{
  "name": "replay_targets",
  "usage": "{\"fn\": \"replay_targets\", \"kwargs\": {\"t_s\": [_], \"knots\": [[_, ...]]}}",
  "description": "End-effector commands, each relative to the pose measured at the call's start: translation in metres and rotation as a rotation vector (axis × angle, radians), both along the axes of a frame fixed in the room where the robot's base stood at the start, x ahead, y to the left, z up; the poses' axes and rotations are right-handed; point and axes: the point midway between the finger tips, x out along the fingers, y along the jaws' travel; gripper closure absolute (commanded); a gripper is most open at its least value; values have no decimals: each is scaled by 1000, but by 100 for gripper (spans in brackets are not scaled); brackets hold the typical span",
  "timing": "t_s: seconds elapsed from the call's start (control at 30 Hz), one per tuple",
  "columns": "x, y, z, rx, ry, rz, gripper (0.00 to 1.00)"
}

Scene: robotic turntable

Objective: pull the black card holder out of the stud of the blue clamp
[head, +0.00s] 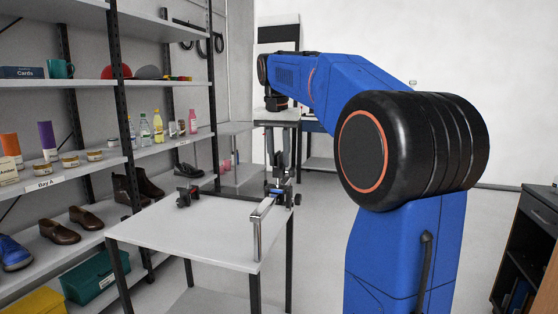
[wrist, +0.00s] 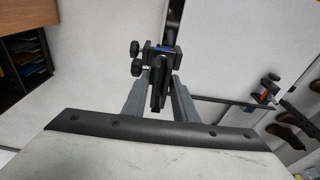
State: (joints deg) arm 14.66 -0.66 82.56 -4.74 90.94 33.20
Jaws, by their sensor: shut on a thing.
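The black card holder (wrist: 158,86) is a narrow dark piece in the middle of the wrist view. My gripper (wrist: 158,90) is shut on it, one grey finger on each side. The blue clamp (wrist: 167,49) lies just beyond the fingertips, with black knobs at its left; the holder overlaps it in view. Whether the holder's end is still around the stud is hidden. In the head view my gripper (head: 280,166) points down at the far right corner of the white table, over the blue clamp (head: 277,189).
Loaded shelves (head: 70,170) rise at left.

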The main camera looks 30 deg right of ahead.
Motion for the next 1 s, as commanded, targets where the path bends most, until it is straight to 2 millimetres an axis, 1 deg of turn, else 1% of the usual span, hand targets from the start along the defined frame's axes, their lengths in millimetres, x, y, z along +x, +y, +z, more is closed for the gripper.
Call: {"fn": "replay_targets", "kwargs": {"t_s": [1.0], "knots": [[0, 0, 32, 0, -1, 0, 100]]}}
